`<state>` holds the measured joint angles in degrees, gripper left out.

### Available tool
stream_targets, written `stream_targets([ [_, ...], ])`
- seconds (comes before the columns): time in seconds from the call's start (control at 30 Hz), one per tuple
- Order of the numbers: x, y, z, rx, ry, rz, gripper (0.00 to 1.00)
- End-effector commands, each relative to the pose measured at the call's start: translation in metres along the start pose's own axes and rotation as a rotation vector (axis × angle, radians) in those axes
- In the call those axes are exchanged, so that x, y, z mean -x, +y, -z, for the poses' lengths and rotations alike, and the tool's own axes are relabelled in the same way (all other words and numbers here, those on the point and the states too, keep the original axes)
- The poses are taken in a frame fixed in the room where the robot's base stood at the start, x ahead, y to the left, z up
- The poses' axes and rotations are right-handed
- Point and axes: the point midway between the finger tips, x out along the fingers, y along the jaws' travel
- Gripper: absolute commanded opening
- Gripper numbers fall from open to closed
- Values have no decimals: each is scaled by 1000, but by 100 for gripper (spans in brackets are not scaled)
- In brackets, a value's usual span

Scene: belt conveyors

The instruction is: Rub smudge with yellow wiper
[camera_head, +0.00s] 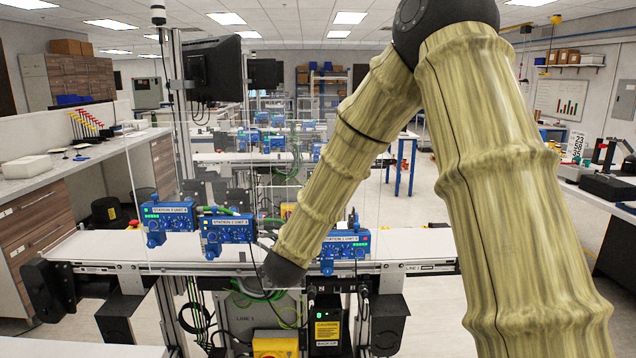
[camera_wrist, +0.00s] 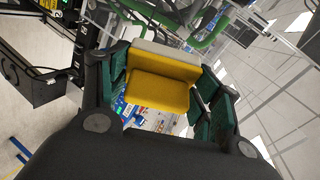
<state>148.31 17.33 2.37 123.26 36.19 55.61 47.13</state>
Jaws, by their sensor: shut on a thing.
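My gripper (camera_wrist: 160,98) is shut on the yellow wiper, with its green-lined fingers on either side. The yellow wiper (camera_wrist: 158,90) is a soft-looking yellow block with a pale grey strip along its far edge. In the head view my arm reaches down to the front of the belt conveyor (camera_head: 100,246), where its dark end shows. The fingers and the wiper cannot be made out there. Thin clear panels (camera_head: 208,130) stand over the conveyor. I cannot make out a smudge in either view.
Blue station units (camera_head: 168,216) stand along the conveyor, with others (camera_head: 228,230) close to my arm. Green cables and a yellow box (camera_head: 275,343) are below the belt. A long counter (camera_head: 60,180) stands at left. Open floor (camera_head: 405,215) lies behind the conveyor at right.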

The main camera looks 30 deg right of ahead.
Motion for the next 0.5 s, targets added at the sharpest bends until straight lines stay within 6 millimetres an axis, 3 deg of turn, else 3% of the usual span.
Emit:
stream_targets([
  [0.5,12,-130,87,-216,381,294,45],
])
